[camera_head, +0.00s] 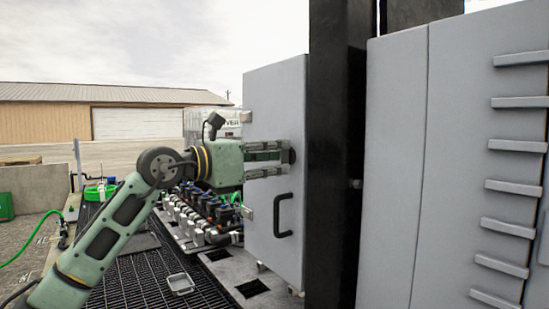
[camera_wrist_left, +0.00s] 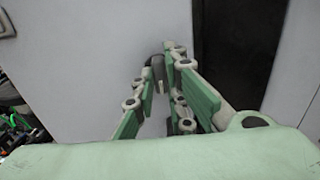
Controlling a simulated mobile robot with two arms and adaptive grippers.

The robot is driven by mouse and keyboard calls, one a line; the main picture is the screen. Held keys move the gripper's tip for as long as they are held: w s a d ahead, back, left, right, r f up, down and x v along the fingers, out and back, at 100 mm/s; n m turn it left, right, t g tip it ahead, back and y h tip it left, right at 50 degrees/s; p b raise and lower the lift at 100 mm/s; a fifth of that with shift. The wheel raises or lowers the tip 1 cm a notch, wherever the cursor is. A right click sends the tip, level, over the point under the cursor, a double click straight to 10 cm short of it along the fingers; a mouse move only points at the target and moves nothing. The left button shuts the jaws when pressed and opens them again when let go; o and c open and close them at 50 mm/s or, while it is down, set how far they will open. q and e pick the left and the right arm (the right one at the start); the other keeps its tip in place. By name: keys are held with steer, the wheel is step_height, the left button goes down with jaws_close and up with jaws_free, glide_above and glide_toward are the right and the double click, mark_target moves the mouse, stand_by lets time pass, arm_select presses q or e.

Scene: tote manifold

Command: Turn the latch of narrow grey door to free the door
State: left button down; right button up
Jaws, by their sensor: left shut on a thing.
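The narrow grey door (camera_head: 272,220) stands upright just left of a black post, and it also fills the upper left of the left wrist view (camera_wrist_left: 85,70). A black handle (camera_head: 283,216) sits low on it. The small dark latch (camera_head: 292,155) is near the door's right edge. My left gripper (camera_head: 284,156) reaches in from the left and is shut on the latch, which shows between the fingertips in the left wrist view (camera_wrist_left: 157,68). The fingers partly cover the latch, so its exact angle is unclear. My right gripper is out of view.
A black post (camera_head: 335,150) stands right of the door, with a wide grey cabinet (camera_head: 395,170) beyond it. Pipes and valves (camera_head: 200,212) sit low behind my left arm. A small grey tray (camera_head: 180,284) lies on the dark grating.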

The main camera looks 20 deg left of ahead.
arm_select(q)
steer(key=c, duration=1.8)
jaws_free()
steer(key=shift+w+f, duration=0.1)
steer(key=shift+f, duration=0.1)
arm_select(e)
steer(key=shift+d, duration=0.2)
arm_select(q)
steer(key=shift+r, duration=0.1)
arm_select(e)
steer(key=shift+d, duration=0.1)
arm_select(q)
steer(key=v, duration=1.2)
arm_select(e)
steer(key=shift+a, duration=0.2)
